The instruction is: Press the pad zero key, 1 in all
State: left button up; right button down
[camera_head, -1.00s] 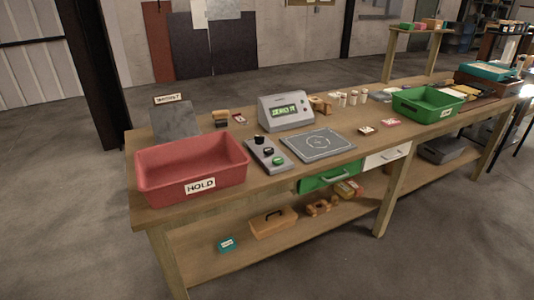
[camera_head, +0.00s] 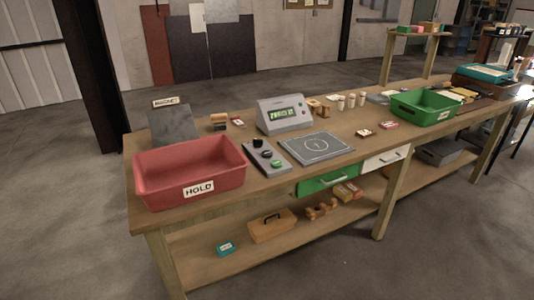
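A grey key panel (camera_head: 268,156) lies on the wooden bench between the red HOLD bin and the flat pad. It carries a row of round dark and green keys; their labels are too small to read, so I cannot tell which is the pad zero key. The grey flat pad (camera_head: 316,148) with a ring mark lies to the right of the panel. Behind them stands a grey display unit (camera_head: 283,115) with a lit green screen; its text seems to start with "ZERO" but is blurred. Neither of my grippers is in view.
The red HOLD bin (camera_head: 190,184) stands left of the panel. A dark slanted plate (camera_head: 174,126) stands behind it. A green bin (camera_head: 425,106) is at the right, with several small white cylinders (camera_head: 351,101) nearer the middle. An open green drawer (camera_head: 328,180) sits below the bench front.

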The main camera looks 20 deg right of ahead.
aim_at(265, 154)
jog(key=i+z, duration=0.2)
jog(key=z, duration=0.7)
jog(key=i+j+z, duration=0.7)
jog(key=i+j, duration=0.4)
